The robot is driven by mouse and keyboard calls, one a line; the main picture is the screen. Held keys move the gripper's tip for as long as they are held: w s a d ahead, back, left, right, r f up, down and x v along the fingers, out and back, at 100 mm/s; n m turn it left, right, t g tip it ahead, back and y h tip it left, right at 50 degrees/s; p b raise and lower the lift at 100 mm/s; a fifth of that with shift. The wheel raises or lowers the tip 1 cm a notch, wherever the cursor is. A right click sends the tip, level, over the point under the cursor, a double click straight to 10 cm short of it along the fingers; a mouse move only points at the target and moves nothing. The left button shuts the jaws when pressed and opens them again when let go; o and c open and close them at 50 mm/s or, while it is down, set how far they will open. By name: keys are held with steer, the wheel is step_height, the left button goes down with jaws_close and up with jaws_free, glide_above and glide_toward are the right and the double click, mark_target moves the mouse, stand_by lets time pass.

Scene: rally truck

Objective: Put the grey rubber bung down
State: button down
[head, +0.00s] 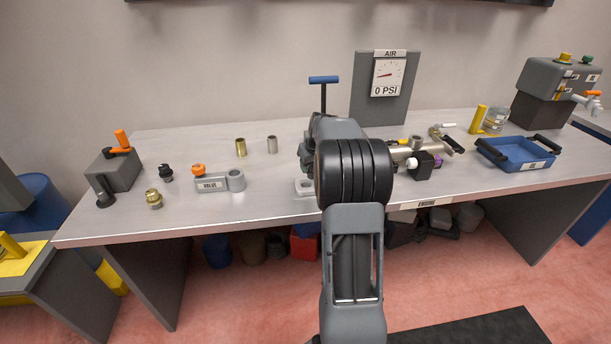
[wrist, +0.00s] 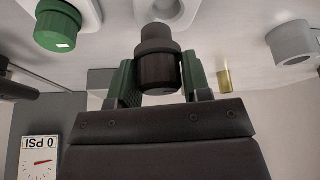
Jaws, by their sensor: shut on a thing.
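The bung (wrist: 158,68) is a dark, stubby cylinder with a wider collar, in the middle of the wrist view. My gripper (wrist: 160,76) is shut on it, with a green-padded finger on each side. Beyond the bung, a pale block with a round recess (wrist: 188,10) shows at the top of the wrist view. I cannot tell whether the bung touches anything. In the head view my own arm hides the gripper and the bung; a pale piece (head: 304,187) peeks out at the arm's left on the bench (head: 275,205).
A brass sleeve (head: 240,147), a grey sleeve (head: 272,145) and a lever block marked VALVE (head: 222,184) stand left of my arm. A metal pipe assembly (head: 405,155) and a blue tray (head: 515,155) are right.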

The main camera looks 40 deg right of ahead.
mark_target(304, 181)
steer(key=shift+w+a+f, duration=0.2)
steer(key=shift+w+f, duration=0.25)
steer(key=shift+f, duration=0.1)
steer(key=shift+w+a+f, duration=0.2)
steer(key=shift+w+f, duration=0.25)
steer(key=shift+f, duration=0.1)
step_height(304, 181, down, 3)
steer(key=shift+w+f, duration=0.1)
steer(key=shift+f, duration=0.05)
steer(key=c, duration=0.6)
jaws_free()
steer(key=shift+o, duration=0.2)
steer(key=d+v, duration=0.1)
steer(key=v, duration=1)
steer(key=s+a+r+n, duration=0.1)
steer(key=s+a, duration=0.3)
steer(key=a, duration=0.5)
steer(key=s+a+r, duration=0.1)
steer(key=s+a, duration=0.3)
steer(key=a, duration=0.4)
steer(key=s+a+f+n+g, duration=0.1)
steer(key=s+a+f, duration=0.4)
steer(key=s+a, duration=0.5)
steer(key=s, duration=0.3)
steer(key=shift+s+a+f+y, duration=0.2)
steer(key=shift+a+y, duration=0.1)
steer(key=shift+y, duration=0.1)
